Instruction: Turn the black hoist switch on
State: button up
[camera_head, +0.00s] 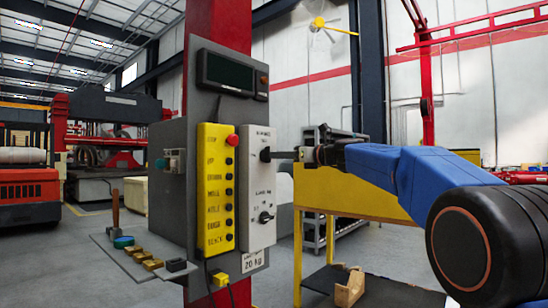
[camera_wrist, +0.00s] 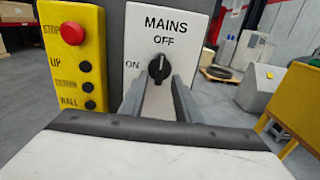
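A white switch panel (camera_head: 260,188) carries two black rotary knobs. The upper black knob (camera_head: 265,154) is labelled MAINS in the wrist view, with OFF above it and ON to its left. There the upper knob (camera_wrist: 159,69) stands upright, pointing at OFF. The lower black knob (camera_head: 265,217) has a label too small to read and is hidden in the wrist view. My gripper (camera_head: 276,155) is level with the upper knob. In the wrist view my gripper (camera_wrist: 160,84) has its fingers apart, one on each side of that knob; I cannot tell whether they touch it.
A yellow button box (camera_head: 215,188) with a red stop button (camera_head: 232,140) stands just left of the panel. A dark display (camera_head: 230,72) is above. A grey shelf (camera_head: 140,258) with small items juts out at lower left. A yellow table (camera_head: 360,190) is behind my arm.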

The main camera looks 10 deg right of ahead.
aim_at(267, 155)
jog(key=shift+x, duration=1.95)
grip_shut()
jog(key=shift+n, duration=0.3)
jog(key=shift+s+f+n, duration=0.1)
jog(key=shift+f+n, duration=0.05)
jog(key=shift+n, duration=8.05)
